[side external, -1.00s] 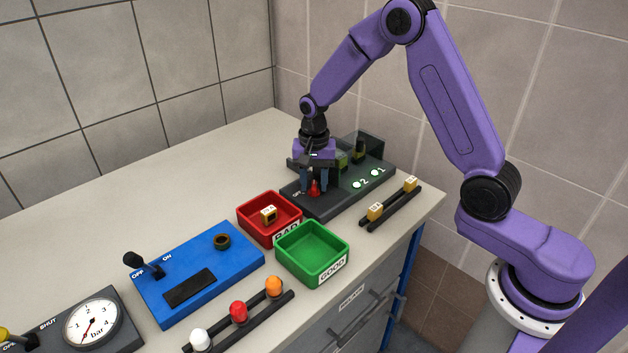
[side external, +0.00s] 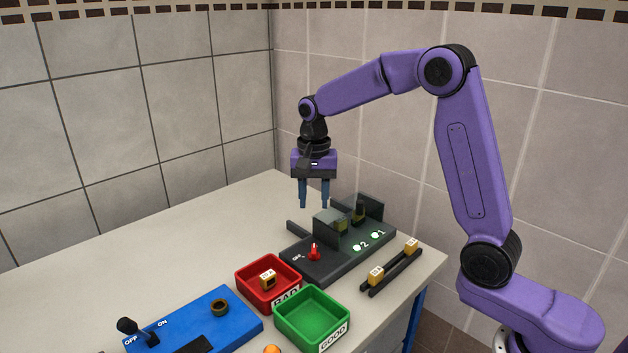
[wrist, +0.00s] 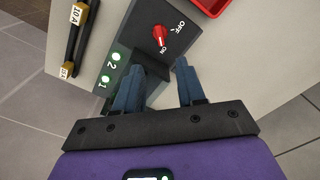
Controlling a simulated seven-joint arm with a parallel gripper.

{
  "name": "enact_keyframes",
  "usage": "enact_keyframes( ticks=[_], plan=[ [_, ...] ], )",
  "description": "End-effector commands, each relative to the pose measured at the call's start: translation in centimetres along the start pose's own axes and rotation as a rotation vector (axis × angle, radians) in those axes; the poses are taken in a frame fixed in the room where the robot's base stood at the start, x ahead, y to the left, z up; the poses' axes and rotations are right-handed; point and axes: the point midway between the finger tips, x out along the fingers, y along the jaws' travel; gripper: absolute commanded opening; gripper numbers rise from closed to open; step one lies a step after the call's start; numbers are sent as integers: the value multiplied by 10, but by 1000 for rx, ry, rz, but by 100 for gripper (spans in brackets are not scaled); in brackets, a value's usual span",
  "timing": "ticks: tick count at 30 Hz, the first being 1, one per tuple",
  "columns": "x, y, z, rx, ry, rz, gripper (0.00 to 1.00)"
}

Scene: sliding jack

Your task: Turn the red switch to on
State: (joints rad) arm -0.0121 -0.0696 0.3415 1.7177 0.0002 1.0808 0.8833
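The red switch (side external: 314,252) is a small knob on the dark panel (side external: 322,276). In the wrist view the red switch (wrist: 159,34) sits beside white OFF and ON labels; its lower end appears to lie close to ON. My gripper (side external: 315,204) hangs above the panel, pointing down, with clear space between it and the knob. Its two blue fingers are apart with nothing between them; they also show in the wrist view (wrist: 158,82). Two green lamps marked 1 (side external: 376,235) and 2 (side external: 358,246) look lit.
A red BAD bin (side external: 247,281) holding a small block and a green GOOD bin (side external: 331,330) stand in front of the panel. A black rack (side external: 394,272) with yellow blocks lies to the right. A blue box (side external: 178,324) with a black lever is at front left. The counter's back left is clear.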

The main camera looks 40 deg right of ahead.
Motion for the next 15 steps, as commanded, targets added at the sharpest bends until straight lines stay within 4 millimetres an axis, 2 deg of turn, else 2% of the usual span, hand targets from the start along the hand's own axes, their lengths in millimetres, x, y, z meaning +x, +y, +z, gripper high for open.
enact_keyframes(
  ticks=[3, 6, 15],
  plan=[
    [-20, 0, 0, 0, 2, -2, 39],
    [-31, 0, 0, 0, 1, -1, 39],
    [-42, 0, 0, 0, 0, 0, 39]
  ],
)
